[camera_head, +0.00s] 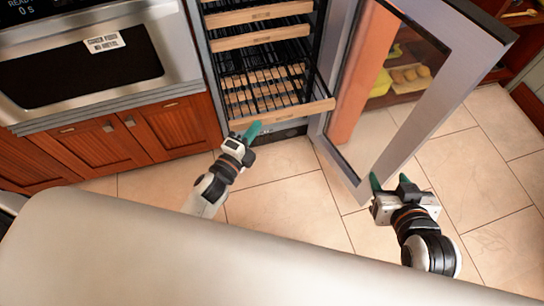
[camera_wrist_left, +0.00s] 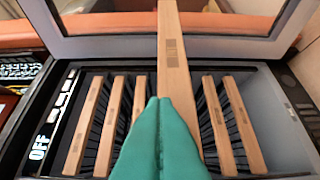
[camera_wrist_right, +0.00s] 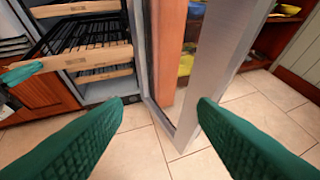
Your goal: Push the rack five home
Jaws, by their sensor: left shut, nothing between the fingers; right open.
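A wine cooler (camera_head: 265,45) stands open with several wooden-fronted racks. One low rack (camera_head: 295,111) sticks out beyond the others, its slats showing behind the front bar. In the left wrist view its bar (camera_wrist_left: 172,50) runs up the middle, nearer than the other fronts. My left gripper (camera_head: 253,131) is shut and empty, with its tips at the left part of this bar. In the left wrist view its tips (camera_wrist_left: 159,103) overlap the bar; I cannot tell whether they touch. My right gripper (camera_head: 390,183) is open and empty by the door's lower corner; its fingers spread in the right wrist view (camera_wrist_right: 160,110).
The glass door (camera_head: 440,75) stands swung open to the right, with its lower corner near my right gripper. An oven (camera_head: 95,60) and wooden cabinets (camera_head: 85,155) are at the left. The tiled floor (camera_head: 280,190) in front is clear.

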